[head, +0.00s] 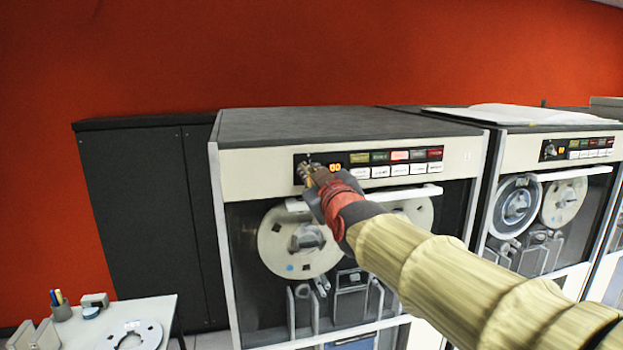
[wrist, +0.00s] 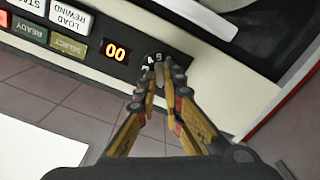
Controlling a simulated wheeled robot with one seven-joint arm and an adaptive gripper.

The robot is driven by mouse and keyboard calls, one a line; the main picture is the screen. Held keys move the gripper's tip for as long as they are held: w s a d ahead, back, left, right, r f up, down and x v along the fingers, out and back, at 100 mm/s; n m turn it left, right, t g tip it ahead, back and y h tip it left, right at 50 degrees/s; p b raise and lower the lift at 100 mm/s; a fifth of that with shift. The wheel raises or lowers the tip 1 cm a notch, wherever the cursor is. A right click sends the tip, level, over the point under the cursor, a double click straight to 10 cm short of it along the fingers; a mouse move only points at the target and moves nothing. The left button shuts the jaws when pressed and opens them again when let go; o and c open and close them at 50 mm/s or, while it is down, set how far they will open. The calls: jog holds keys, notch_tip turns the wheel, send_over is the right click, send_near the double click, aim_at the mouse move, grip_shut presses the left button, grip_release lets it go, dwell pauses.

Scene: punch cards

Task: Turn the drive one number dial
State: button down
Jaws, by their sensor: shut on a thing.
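The number dial (wrist: 159,74) is a small dark knob with white characters around it, on the black control strip of the nearer tape drive (head: 345,130). My gripper (head: 307,170) reaches the left end of that strip in the head view and covers most of the dial. In the wrist view my gripper (wrist: 163,88) has its fingertips closed together on the dial's knob. An orange display (wrist: 116,52) beside the dial reads 00. Part of the dial's markings is hidden by the fingers.
Lit buttons (head: 400,163) sit right of the display in two rows. Below are tape reels (head: 290,240) behind glass and a white handle bar (head: 425,191). A second drive (head: 560,150) stands at right. A dark cabinet (head: 140,210) and a small table (head: 90,325) are at left.

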jog(key=m+b, duration=0.3)
jog(key=m, duration=0.2)
jog(key=shift+d, duration=0.15)
jog(key=shift+m, duration=0.3)
jog(key=shift+r, duration=0.1)
jog(key=c, duration=1.9)
grip_release()
jog(key=v, duration=1.2)
